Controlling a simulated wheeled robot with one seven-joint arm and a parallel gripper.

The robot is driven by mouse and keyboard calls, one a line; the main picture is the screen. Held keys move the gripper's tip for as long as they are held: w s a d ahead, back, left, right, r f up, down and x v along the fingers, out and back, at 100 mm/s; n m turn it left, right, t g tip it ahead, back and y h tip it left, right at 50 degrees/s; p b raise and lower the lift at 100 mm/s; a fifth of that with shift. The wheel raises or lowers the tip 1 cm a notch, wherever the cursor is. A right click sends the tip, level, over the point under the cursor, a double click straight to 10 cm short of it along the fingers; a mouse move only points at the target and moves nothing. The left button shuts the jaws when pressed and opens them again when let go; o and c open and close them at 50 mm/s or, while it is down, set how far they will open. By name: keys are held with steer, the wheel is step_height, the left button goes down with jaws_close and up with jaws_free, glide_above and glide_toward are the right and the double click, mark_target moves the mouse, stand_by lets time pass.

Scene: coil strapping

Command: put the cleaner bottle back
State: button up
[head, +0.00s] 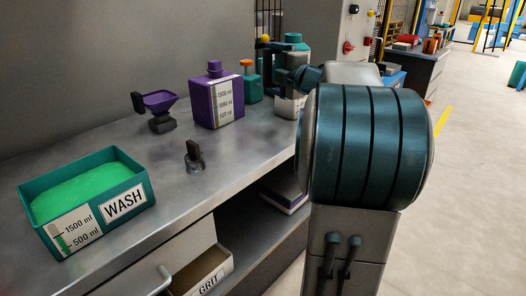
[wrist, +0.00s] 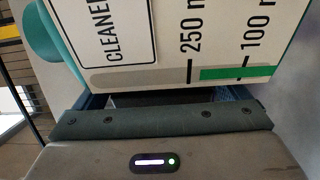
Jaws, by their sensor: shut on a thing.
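The cleaner bottle (head: 289,106) is at the far end of the bench in the head view, with a teal cap and a white label. In the wrist view its label (wrist: 200,40) fills the upper part, reading CLEANER with 250 and 100 marks and a short green level bar. My gripper (head: 296,78) is shut on the bottle. The bottle's right side is hidden by my arm. I cannot tell whether its base touches the bench.
A purple bottle (head: 217,103) and a teal bottle with an orange cap (head: 251,86) stand close left of the cleaner bottle. A purple funnel (head: 161,99), a small dark fitting (head: 195,156) and a green WASH tub (head: 128,205) are nearer on the bench (head: 172,200). A GRIT box (head: 207,277) sits below.

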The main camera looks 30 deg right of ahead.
steer(key=shift+m+h, duration=0.3)
steer(key=shift+h, duration=0.2)
steer(key=d+f, duration=0.1)
steer(key=s+d+f+b, duration=0.1)
steer(key=d, duration=0.1)
steer(key=shift+s+f+b, duration=0.2)
steer(key=shift+f+b, duration=0.1)
steer(key=shift+f, duration=0.1)
steer(key=shift+w+a+f, duration=0.15)
steer(key=shift+f, duration=0.1)
steer(key=shift+w+a+f+b, duration=0.95)
steer(key=shift+a+f+b, duration=0.25)
steer(key=shift+a+f, duration=0.45)
steer(key=shift+w+a+f+b, duration=1.1)
steer(key=shift+a+f, duration=0.3)
steer(key=shift+f, duration=0.35)
steer(key=shift+w+a+f+b, duration=0.85)
steer(key=shift+a+f+b, duration=0.4)
steer(key=shift+a+f, duration=0.4)
steer(key=shift+d+f, duration=0.1)
steer(key=shift+f, duration=0.15)
steer(key=o, duration=1.3)
